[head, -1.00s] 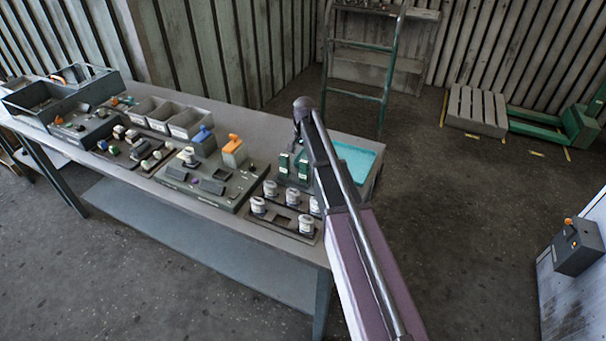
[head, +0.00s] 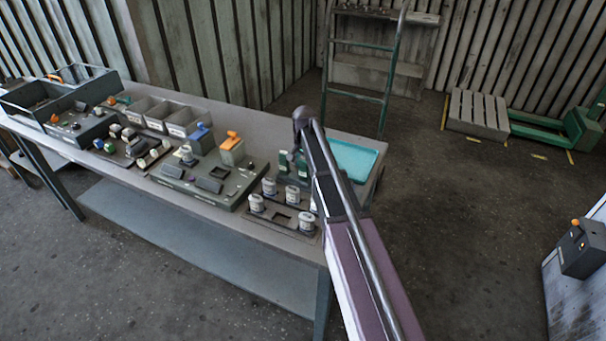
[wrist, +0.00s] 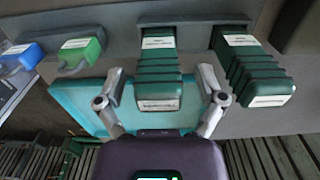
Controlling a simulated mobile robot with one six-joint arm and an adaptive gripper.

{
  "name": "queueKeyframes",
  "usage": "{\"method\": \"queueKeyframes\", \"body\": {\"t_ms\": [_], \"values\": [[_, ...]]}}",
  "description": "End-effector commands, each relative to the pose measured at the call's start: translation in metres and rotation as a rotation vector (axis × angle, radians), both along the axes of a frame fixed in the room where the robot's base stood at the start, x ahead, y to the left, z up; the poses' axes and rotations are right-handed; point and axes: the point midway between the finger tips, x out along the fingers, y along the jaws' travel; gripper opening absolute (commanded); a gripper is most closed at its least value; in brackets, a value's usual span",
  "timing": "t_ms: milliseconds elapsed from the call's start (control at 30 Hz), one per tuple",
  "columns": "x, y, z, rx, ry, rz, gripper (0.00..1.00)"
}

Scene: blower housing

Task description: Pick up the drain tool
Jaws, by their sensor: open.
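Two dark green ribbed pieces with white labels stand side by side in the wrist view, a middle one (wrist: 160,72) and a right one (wrist: 250,68). The labels are too small to read, so I cannot tell which is the drain tool. My gripper (wrist: 161,78) is open, with one finger on each side of the middle green piece; I see no grip on it. In the head view the green pieces (head: 283,161) stand on the table beside the teal tray, partly behind my arm. The fingers are hidden there.
The teal tray (head: 352,160) lies at the table's right end; it shows under the gripper in the wrist view (wrist: 75,98). A green case (wrist: 80,50) and a blue case (wrist: 22,56) are at left. White-topped jars (head: 306,222) stand in a rack nearby. Grey bins (head: 183,122) are further left.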

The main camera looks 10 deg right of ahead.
Motion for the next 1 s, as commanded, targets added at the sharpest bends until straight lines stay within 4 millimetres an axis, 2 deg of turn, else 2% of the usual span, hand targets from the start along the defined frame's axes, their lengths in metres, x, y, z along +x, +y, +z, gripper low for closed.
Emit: {"method": "queueKeyframes", "body": {"t_ms": [533, 767, 800, 1000], "values": [[0.0, -0.0005, 0.0002, 0.0, 0.0, -0.001, 0.89], [0.0, -0.0006, 0.0002, 0.0, 0.0, -0.001, 0.2], [0.0001, -0.0006, 0.0002, 0.0, 0.0, -0.001, 0.16], [0.0, -0.0006, 0.0001, 0.0, 0.0, -0.001, 0.16]]}}
